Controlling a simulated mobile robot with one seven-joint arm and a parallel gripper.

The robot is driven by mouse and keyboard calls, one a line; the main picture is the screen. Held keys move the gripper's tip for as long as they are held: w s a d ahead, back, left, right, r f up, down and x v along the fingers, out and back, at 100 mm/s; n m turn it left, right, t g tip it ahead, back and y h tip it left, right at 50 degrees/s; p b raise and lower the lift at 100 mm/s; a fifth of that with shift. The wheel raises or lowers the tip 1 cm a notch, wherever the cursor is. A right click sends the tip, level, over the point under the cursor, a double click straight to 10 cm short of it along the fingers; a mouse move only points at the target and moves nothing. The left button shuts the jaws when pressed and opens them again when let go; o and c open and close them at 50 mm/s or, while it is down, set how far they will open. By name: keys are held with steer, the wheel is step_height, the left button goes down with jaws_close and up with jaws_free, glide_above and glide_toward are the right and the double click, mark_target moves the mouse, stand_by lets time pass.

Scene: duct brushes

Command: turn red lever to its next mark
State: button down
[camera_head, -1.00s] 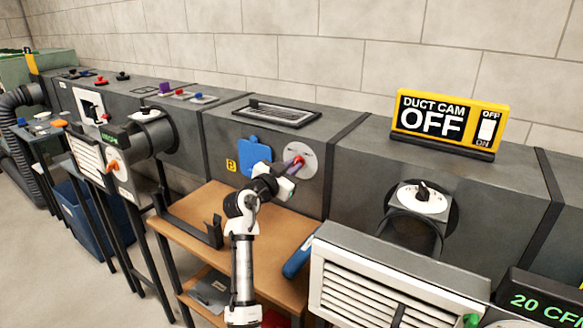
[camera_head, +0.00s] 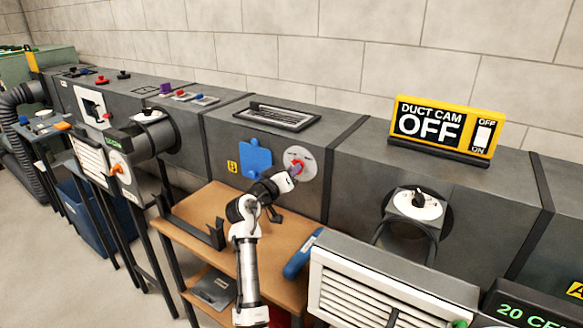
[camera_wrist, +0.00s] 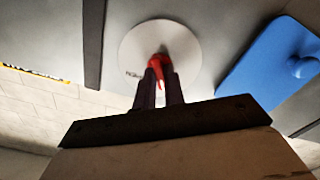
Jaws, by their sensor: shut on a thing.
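The red lever (camera_head: 297,167) sits on a round white dial plate on the grey duct's front. In the wrist view the red lever (camera_wrist: 159,68) shows between my two dark fingers, near the middle of the white disc (camera_wrist: 182,52). My gripper (camera_wrist: 160,85) is shut on the lever. In the head view my gripper (camera_head: 293,170) reaches up to the dial from the lower left. Most marks on the disc are too small or hidden to read; part of a dark label shows at its edge in the wrist view.
A blue cover (camera_head: 255,157) with a knob is left of the dial. A wooden bench (camera_head: 200,205) stands below, with a blue cylinder (camera_head: 302,252) at its right edge. A louvred vent box (camera_head: 385,290) and a yellow "DUCT CAM OFF" sign (camera_head: 445,125) are to the right.

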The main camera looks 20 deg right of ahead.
steer(key=shift+n+p, duration=0.35)
steer(key=shift+n, duration=0.45)
steer(key=shift+f, duration=0.1)
steer(key=c, duration=1.5)
jaws_free()
steer(key=b+v, duration=0.2)
steer(key=v, duration=1.2)
